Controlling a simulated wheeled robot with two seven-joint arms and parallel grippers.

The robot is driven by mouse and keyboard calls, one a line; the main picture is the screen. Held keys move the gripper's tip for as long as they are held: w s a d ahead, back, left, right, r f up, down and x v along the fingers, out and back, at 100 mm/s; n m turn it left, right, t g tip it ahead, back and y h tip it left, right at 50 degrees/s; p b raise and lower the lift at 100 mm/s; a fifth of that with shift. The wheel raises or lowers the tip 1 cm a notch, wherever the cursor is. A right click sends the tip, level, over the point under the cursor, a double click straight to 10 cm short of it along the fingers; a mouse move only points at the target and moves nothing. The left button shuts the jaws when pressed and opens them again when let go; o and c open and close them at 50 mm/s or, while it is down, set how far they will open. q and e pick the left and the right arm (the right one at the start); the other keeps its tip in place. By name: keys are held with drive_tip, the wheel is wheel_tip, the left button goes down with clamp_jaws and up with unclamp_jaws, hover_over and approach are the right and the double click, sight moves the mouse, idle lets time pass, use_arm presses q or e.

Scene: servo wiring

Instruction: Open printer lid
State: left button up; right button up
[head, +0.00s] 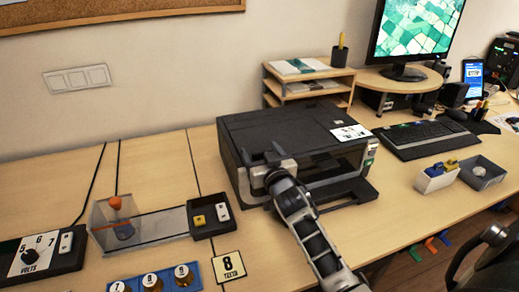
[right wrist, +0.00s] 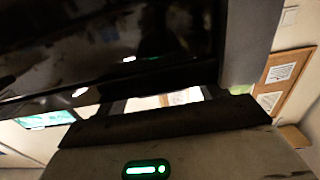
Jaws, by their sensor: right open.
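The black printer (head: 300,125) stands on the desk, with its lid (head: 285,122) lying flat and closed on top. A white label sits at the lid's right corner. My right gripper (head: 262,156) is open at the printer's front left edge, with its dark fingers near the lid's front edge; I cannot tell whether they touch it. In the right wrist view, a glossy dark surface (right wrist: 130,45), likely the printer, fills the upper part close to the gripper. My left gripper is not in view.
A wooden shelf (head: 268,88) stands behind the printer. A keyboard (head: 427,138) and monitor (head: 415,32) are to the right. A clear box with an orange knob (head: 115,203) and a dark tray (head: 211,228) are to the left. An "8 TEETH" card (head: 229,267) lies in front.

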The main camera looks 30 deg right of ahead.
drive_tip(key=shift+w+d, duration=0.15)
drive_tip(key=shift+w, duration=0.5)
